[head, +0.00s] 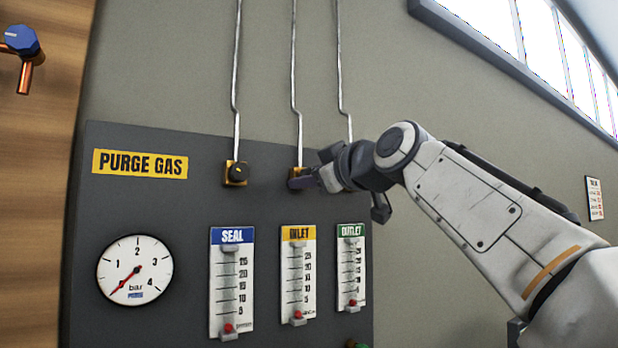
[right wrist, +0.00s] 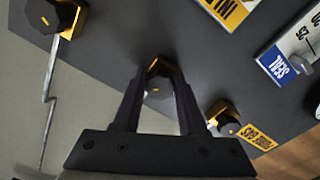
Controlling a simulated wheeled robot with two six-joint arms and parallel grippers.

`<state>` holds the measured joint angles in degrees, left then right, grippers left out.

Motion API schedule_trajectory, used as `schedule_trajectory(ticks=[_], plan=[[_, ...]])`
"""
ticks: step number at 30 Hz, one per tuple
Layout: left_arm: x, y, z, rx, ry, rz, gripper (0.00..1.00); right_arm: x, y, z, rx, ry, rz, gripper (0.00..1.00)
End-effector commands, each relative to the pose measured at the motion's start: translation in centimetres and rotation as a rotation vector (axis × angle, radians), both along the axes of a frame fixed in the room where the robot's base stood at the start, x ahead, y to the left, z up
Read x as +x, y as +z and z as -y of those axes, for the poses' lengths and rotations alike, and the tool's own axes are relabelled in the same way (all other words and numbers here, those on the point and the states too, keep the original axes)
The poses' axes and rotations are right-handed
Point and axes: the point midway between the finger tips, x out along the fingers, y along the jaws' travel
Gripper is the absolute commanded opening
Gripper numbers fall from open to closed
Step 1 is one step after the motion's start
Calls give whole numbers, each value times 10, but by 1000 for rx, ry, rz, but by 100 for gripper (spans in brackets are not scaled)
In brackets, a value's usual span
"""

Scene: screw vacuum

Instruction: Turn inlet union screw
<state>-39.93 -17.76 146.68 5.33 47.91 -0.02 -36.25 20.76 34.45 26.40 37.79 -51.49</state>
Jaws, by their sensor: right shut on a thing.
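The inlet union screw is a dark knob on a brass block (head: 296,173), above the INLET flowmeter (head: 298,275) on the grey purge gas panel (head: 150,215). My right gripper (head: 300,182) reaches in from the right and is shut on this screw. In the right wrist view the screw (right wrist: 158,86) sits between the two dark fingers of the gripper (right wrist: 158,88), with its brass block behind it. In the head view the fingers hide part of the screw. My left gripper is not in view.
The seal union screw (head: 237,173) is just left of the inlet one. My right gripper hides the outlet union in the head view; a neighbouring screw (right wrist: 48,14) shows at the wrist view's upper left. Thin pipes (head: 297,80) run up the wall. A pressure gauge (head: 134,270) is lower left.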

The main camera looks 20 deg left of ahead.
Motion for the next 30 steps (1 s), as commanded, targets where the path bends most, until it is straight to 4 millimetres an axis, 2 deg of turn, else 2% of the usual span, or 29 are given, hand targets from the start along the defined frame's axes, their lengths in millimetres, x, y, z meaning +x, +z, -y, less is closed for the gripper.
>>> schedule_trajectory(ticks=[5,6,8,9,20,23,30], plan=[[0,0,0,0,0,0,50,1,-1,-2,2,1,-1,0],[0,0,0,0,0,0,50,1,-1,-2,2,1,-1,45],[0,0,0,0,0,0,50,1,-1,-1,2,1,-1,68],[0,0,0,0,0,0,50,1,-1,-1,2,1,-1,71],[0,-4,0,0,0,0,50,-2,-2,4,2,-2,-1,71],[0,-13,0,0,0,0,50,-10,-3,14,2,-2,1,71],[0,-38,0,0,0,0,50,-40,-4,52,3,-2,2,71]])
